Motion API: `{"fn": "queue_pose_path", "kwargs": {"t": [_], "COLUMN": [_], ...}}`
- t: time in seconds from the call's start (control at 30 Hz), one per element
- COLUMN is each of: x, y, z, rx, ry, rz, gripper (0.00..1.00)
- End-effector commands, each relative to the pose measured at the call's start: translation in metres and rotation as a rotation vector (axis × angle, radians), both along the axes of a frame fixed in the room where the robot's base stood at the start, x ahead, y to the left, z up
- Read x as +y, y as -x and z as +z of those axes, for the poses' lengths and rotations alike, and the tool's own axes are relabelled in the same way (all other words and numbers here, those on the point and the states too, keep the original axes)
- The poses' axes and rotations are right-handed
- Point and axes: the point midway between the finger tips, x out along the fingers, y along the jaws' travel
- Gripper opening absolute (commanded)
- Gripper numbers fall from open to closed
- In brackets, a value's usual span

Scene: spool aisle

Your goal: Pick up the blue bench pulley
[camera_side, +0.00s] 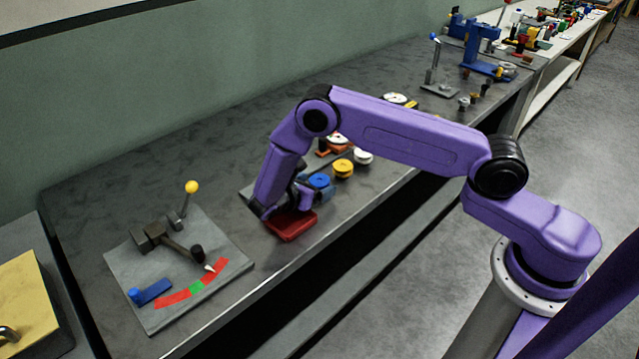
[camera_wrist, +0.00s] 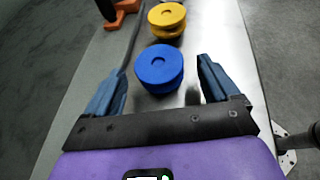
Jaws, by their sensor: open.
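The blue bench pulley (camera_wrist: 158,66) is a round grooved disc lying flat on the grey bench in the wrist view. In the side view the blue pulley (camera_side: 319,181) shows just right of my gripper, partly near its fingers. My gripper (camera_wrist: 160,82) is open, with one blue finger on each side of the pulley and a visible gap to both. The pulley sits between the fingertips, towards their far ends. In the side view my gripper (camera_side: 305,192) is low over the bench and partly hidden by my wrist.
A yellow pulley (camera_wrist: 167,18) stands just beyond the blue one; it also shows in the side view (camera_side: 343,168). A white pulley (camera_side: 363,157) is farther along. A lever plate (camera_side: 180,265) is at the left.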

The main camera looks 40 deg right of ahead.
Motion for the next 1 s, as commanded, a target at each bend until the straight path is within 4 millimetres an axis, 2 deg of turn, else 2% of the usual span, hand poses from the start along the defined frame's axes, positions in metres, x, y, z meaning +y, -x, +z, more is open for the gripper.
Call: {"fn": "queue_pose_path", "kwargs": {"t": [0.23,0.27,0.43,0.47,0.8,1.0], "x": [-0.002,-0.002,-0.002,-0.002,-0.002,-0.002], "y": [0.0,0.0,0.0,0.0,0.0,-0.001], "z": [-0.001,-0.001,-0.001,-0.001,0.001,0.014], "rx": [0.0,0.0,0.0,0.0,0.0,-0.002], "ry": [-0.001,-0.001,-0.001,-0.001,0.0,-0.001], "rz": [0.0,0.0,0.0,0.0,0.0,-0.001], "gripper": [0.88,0.85,0.3,0.27,0.27,0.27]}}
